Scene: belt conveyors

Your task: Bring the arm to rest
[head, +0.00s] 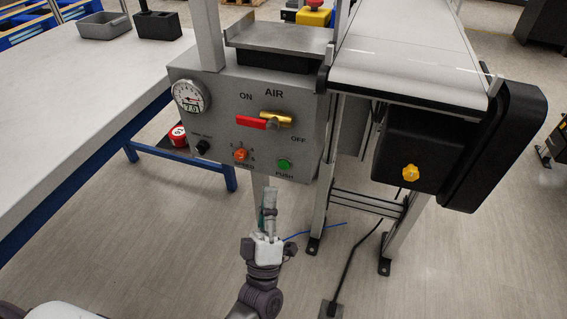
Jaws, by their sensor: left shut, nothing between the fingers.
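My left gripper (269,200) shows at the lower middle of the head view, its fingers pointing up. It is shut and empty. It appears just below the grey control box (220,128) and apart from the knobs and button on it. The box carries a dial gauge (191,96), a red air lever (251,122) lying toward ON, an orange speed knob (240,155) and a green push button (284,165). My right gripper is not in view.
A belt conveyor (405,62) on metal legs stands at the right, with a black motor housing and a yellow knob (410,172). A white table (70,120) with a grey bin (104,25) fills the left.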

